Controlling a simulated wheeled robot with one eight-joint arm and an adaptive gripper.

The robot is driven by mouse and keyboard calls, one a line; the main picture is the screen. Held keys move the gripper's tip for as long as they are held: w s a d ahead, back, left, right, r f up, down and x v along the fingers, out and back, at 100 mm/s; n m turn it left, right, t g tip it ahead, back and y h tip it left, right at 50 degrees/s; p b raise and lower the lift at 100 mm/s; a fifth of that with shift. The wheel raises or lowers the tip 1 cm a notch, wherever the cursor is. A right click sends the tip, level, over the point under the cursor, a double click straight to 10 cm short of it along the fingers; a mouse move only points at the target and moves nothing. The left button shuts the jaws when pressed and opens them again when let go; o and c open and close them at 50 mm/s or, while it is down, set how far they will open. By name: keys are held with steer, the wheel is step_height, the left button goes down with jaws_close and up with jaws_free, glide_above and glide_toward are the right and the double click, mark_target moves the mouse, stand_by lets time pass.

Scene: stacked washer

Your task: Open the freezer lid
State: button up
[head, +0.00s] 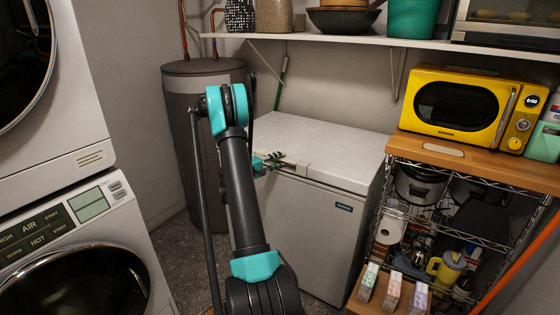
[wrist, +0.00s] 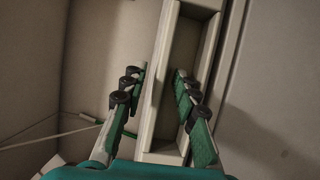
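The white chest freezer (head: 315,240) stands against the back wall, with its lid (head: 335,150) lying flat and closed. A pale handle (head: 303,169) sits at the lid's front edge. My gripper (head: 272,163) is at that edge, just left of the handle's visible part. In the wrist view, my gripper (wrist: 158,78) has its green-padded fingers spread apart. The handle (wrist: 162,85) shows as a long hollow frame; its left bar lies between the fingers, and the right finger overlaps the hollow. I cannot tell whether either finger touches it.
A dark grey cylindrical tank (head: 185,130) stands left of the freezer. Stacked washers (head: 75,160) fill the left side. A wire rack (head: 440,180) with a yellow microwave (head: 455,103) stands close on the right. A loaded wall shelf (head: 400,41) runs above the freezer.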

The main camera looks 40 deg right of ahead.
steer(key=shift+d, duration=0.35)
steer(key=shift+c, duration=0.4)
jaws_close()
